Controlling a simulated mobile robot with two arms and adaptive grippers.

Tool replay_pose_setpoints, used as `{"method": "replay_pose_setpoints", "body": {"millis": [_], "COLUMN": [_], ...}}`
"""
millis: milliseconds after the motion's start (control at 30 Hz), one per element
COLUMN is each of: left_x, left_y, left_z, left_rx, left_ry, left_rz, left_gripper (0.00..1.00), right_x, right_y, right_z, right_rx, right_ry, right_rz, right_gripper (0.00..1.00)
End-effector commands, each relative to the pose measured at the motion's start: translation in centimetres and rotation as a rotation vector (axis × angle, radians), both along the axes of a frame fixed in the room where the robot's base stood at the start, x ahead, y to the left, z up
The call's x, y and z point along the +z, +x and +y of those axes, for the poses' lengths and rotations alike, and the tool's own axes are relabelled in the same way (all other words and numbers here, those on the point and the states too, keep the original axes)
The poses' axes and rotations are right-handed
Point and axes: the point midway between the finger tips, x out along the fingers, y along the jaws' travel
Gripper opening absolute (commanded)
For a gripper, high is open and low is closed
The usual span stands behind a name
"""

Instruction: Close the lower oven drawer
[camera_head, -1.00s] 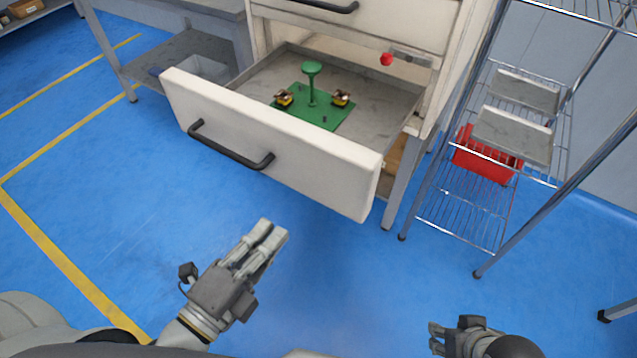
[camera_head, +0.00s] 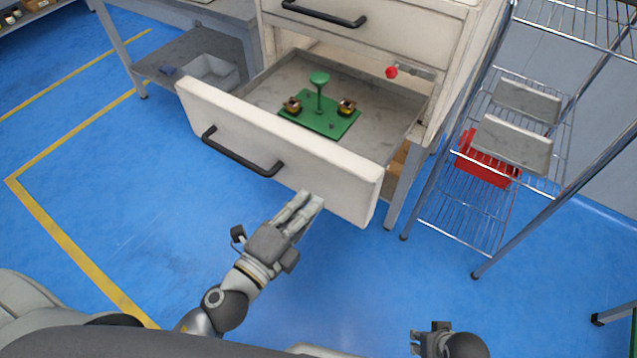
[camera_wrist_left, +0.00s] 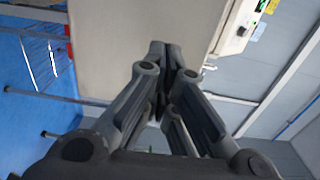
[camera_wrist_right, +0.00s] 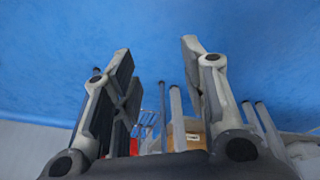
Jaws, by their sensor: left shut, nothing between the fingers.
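The lower oven drawer (camera_head: 330,185) is pulled out, its white front carrying a black bar handle (camera_head: 240,155). Inside it lies a green plate (camera_head: 322,121) with a green post and two small yellow-black parts. My left gripper (camera_head: 312,200) is shut and empty, its fingertips at the lower right part of the drawer front; I cannot tell whether they touch it. In the left wrist view the shut fingers (camera_wrist_left: 172,50) point at a pale panel. My right gripper (camera_head: 418,338) is low at the bottom of the head view; the right wrist view shows its fingers (camera_wrist_right: 158,50) apart and empty.
An upper drawer with a black handle (camera_head: 325,15) is above, with a red knob (camera_head: 391,72) below it. A wire rack (camera_head: 460,215) with a red bin (camera_head: 485,165) stands to the right. A grey bench (camera_head: 190,55) is at left. Blue floor in front is clear.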

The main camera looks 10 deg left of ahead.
Motion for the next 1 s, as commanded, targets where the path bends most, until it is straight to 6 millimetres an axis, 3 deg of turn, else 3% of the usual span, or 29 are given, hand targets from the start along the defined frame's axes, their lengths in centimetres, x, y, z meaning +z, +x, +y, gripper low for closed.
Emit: {"method": "replay_pose_setpoints", "body": {"millis": [400,1000], "left_x": [0.2,0.0], "left_y": [3.5,4.2], "left_z": [-1.3,-1.5], "left_rx": [-0.001,0.0], "left_ry": [0.001,0.0], "left_rz": [-0.001,0.0], "left_gripper": [0.0,0.0], "right_x": [-4.7,-5.5], "right_y": [-1.2,-1.5], "right_z": [-0.1,-0.1], "right_rx": [0.005,0.005], "right_ry": [-0.002,-0.003], "right_rz": [0.028,0.03], "right_gripper": [0.4,0.4]}}
